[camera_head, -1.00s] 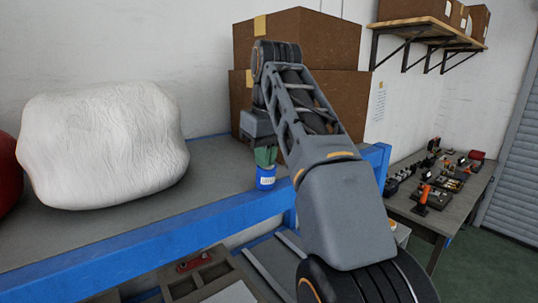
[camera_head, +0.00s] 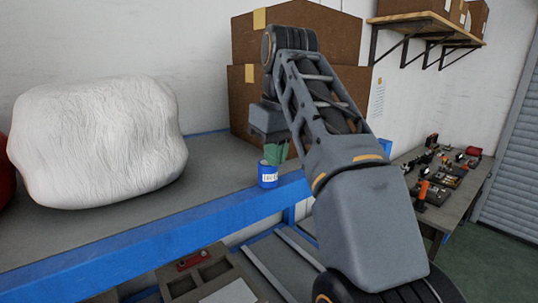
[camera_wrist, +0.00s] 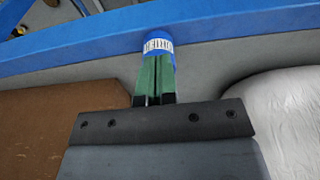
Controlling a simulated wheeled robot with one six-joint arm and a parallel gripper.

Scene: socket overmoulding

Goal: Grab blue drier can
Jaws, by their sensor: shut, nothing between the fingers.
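The blue can (camera_head: 268,176) with a white label stands upright on the grey shelf, close to its blue front rail, in the head view. It also shows in the wrist view (camera_wrist: 159,43), just beyond my fingertips. My gripper (camera_head: 274,156) has green fingers and is shut, with nothing held. In the head view the fingers point down at the can's top and overlap its back edge. In the wrist view the fingers (camera_wrist: 157,60) are close together and cover the can's near part. I cannot tell whether they touch it.
A large white sack (camera_head: 98,142) fills the left of the shelf (camera_head: 120,222). Brown boxes (camera_head: 340,50) stand behind my gripper. The blue rail (camera_head: 150,240) runs along the shelf's front. A tool-covered table (camera_head: 450,195) stands at the right.

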